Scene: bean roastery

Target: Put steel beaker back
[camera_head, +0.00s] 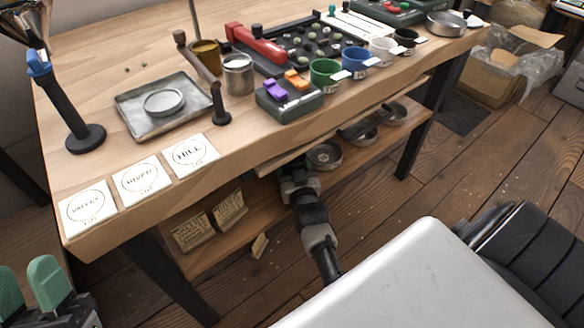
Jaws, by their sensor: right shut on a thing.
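A steel beaker (238,75), a plain grey metal cup, stands upright on the wooden table beside a dark lever-like tool (200,68). My right gripper (297,172) is low at the table's front, just below a light wooden edge (345,122) under the tabletop. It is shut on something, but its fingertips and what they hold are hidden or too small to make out. It is well apart from the steel beaker.
A metal tray (165,108) with a round dish and several white cards (142,181) lie left on the table (95,158). Coloured cups (325,73) line the front right. Several metal bowls (323,155) sit below the tabletop. A cardboard box (490,85) stands on the floor, right.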

